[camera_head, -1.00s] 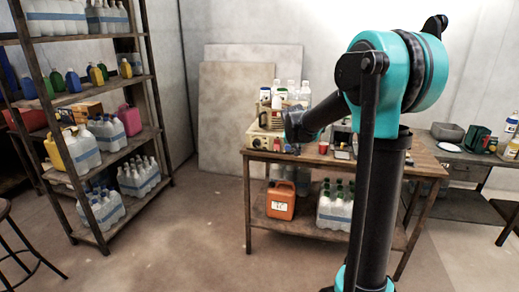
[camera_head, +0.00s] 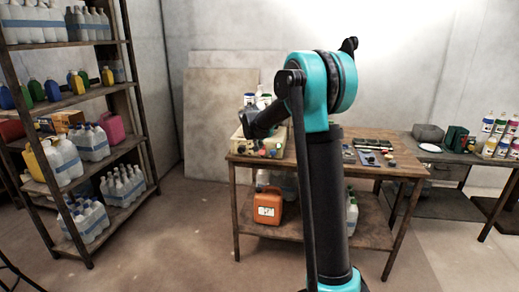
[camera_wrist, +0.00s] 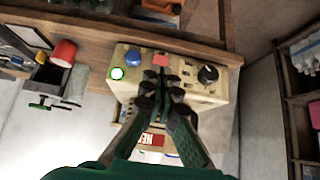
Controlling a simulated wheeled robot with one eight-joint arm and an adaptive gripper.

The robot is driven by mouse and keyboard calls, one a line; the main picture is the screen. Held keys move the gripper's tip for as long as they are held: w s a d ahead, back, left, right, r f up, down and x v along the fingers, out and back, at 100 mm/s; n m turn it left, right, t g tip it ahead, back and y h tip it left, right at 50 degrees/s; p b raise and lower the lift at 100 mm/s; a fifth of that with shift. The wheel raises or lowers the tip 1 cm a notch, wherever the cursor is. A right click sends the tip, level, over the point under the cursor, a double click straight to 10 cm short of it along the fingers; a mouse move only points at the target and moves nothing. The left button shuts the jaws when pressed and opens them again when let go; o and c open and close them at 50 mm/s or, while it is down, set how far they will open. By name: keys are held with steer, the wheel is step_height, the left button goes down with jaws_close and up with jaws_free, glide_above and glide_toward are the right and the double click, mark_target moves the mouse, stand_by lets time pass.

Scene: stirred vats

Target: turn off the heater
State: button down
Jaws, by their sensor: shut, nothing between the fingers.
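The heater is a beige box on the wooden table, partly hidden by my arm in the head view (camera_head: 238,143). A red label (camera_wrist: 152,140) with white letters shows beyond my fingers. My gripper (camera_wrist: 162,86) is shut and empty, over the panel with its fingertips close to the red button. I cannot tell whether they touch it.
The wooden table (camera_head: 395,166) holds small tools on its right. An orange jug (camera_head: 267,208) stands on its lower shelf. A rack of bottles (camera_head: 110,158) stands at left, and a side bench (camera_head: 453,158) at right. The floor between rack and table is clear.

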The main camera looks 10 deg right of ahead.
mark_target(263, 155)
steer(key=x, duration=1.1)
steer(key=shift+w+d+r, duration=0.15)
steer(key=shift+w+r, duration=0.1)
steer(key=shift+w, duration=0.1)
steer(key=shift+w+d+f, duration=0.15)
steer(key=shift+w+f, duration=0.15)
steer(key=shift+w, duration=0.15)
steer(key=shift+w+f+t, duration=0.25)
steer(key=shift+f+t, duration=0.05)
steer(key=shift+t, duration=0.1)
steer(key=shift+d, duration=0.1)
steer(key=shift+r, duration=0.15)
steer(key=shift+r, duration=0.7)
steer(key=shift+s, duration=0.1)
